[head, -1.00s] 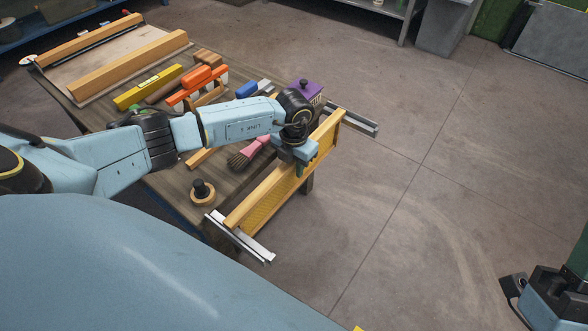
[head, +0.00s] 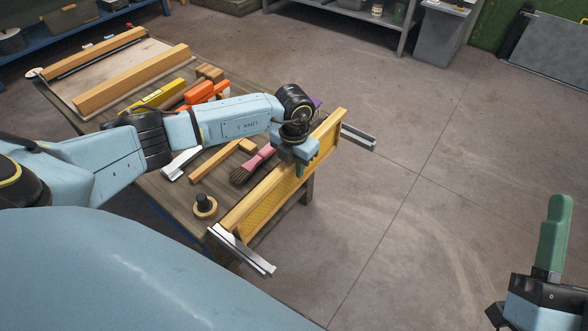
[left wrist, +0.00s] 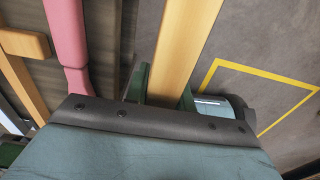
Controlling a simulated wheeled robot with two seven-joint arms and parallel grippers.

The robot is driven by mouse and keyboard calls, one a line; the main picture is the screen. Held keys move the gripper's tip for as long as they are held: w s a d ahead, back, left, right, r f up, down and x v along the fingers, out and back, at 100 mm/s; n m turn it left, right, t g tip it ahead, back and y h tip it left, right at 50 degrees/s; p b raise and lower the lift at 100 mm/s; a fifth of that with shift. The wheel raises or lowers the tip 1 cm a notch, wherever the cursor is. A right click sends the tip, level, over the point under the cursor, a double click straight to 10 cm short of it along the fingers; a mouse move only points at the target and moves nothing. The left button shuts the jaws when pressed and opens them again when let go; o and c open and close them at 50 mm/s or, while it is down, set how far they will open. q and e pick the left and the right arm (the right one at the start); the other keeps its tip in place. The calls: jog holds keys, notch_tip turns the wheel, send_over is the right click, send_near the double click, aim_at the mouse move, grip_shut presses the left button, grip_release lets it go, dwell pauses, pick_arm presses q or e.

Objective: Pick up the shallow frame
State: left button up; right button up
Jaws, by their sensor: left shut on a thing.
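The shallow frame (head: 262,207) is a wooden frame with a yellow comb panel, upright beside the table's right edge. My left gripper (head: 300,168) is shut on its top bar near the middle. In the left wrist view the frame's bar (left wrist: 187,40) runs between the green fingers of my left gripper (left wrist: 165,88). The frame's ends are near two metal rails, the near one (head: 243,252) and the far one (head: 358,138); I cannot tell clearly whether they touch. My right gripper (head: 553,238) shows at the lower right with one green finger; its opening is unclear.
On the table (head: 165,195) lie a pink-handled brush (head: 250,167), a round wooden piece with a black knob (head: 205,205), wooden bars and orange tools (head: 207,91). Open floor (head: 420,230) lies right of the table. A grey bin (head: 443,38) stands at the back.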

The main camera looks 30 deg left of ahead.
pick_arm(q)
notch_tip(320, 180, up, 4)
jog(key=shift+f+p, duration=0.15)
jog(key=shift+p, duration=0.5)
notch_tip(320, 180, up, 3)
jog(key=shift+p, duration=0.6)
notch_tip(320, 180, up, 5)
jog(key=shift+p, duration=0.95)
jog(key=shift+r, duration=0.35)
pick_arm(e)
notch_tip(320, 180, down, 16)
jog(key=d+g+h, duration=0.3)
jog(key=g+h, duration=0.1)
jog(key=g, duration=0.7)
jog(key=shift+g, duration=0.4)
jog(key=shift+r, duration=0.1)
pick_arm(q)
notch_tip(320, 180, up, 4)
jog(key=p, duration=0.4)
jog(key=shift+r, duration=0.25)
pick_arm(e)
notch_tip(320, 180, up, 4)
